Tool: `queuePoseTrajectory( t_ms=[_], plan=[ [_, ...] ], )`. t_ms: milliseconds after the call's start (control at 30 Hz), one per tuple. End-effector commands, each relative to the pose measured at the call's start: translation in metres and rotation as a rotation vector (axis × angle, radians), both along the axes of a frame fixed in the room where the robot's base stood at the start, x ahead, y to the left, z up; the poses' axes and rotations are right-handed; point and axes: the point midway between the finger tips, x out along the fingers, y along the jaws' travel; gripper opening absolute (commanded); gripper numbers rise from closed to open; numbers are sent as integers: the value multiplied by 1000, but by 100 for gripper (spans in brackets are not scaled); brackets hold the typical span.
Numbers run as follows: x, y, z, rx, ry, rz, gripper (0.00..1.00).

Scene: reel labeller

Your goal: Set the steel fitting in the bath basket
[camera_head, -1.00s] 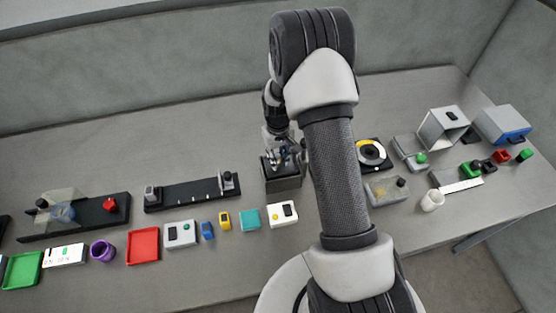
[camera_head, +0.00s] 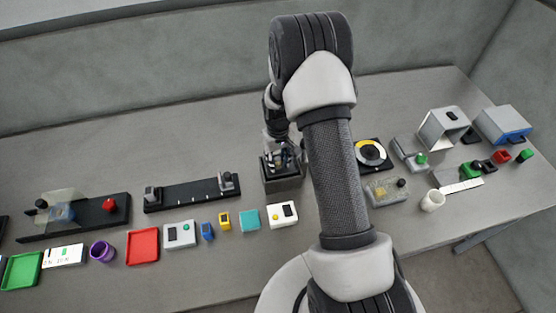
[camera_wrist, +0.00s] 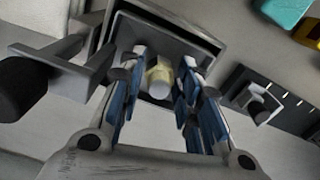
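A dark, square, open-topped box (camera_head: 284,185), which looks like the bath, stands mid-table in the head view. Its grey rim (camera_wrist: 170,14) also shows in the wrist view. My gripper (camera_wrist: 163,62) points down into the box, with blue-padded fingers on both sides of a small pale fitting (camera_wrist: 159,80). The fitting has a round end facing the camera. Whether the pads press on it or stand slightly apart is unclear. The basket cannot be told apart from the box interior, and the fitting's underside is hidden.
A grey bracket with a black knob (camera_wrist: 22,88) is beside the box in the wrist view. A black rail (camera_head: 192,194) lies left of the box. A white button box (camera_head: 283,214) and teal block (camera_head: 250,219) lie in front. A yellow-and-black dial (camera_head: 371,153) stands right, beyond my arm.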

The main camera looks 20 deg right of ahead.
Motion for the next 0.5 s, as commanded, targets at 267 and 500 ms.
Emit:
queuePoseTrajectory(
  t_ms=[267, 500],
  plan=[
    [1, 0, 54, -1, -5, 0, 31],
    [1, 0, 101, -1, -4, 0, 31]
  ],
)
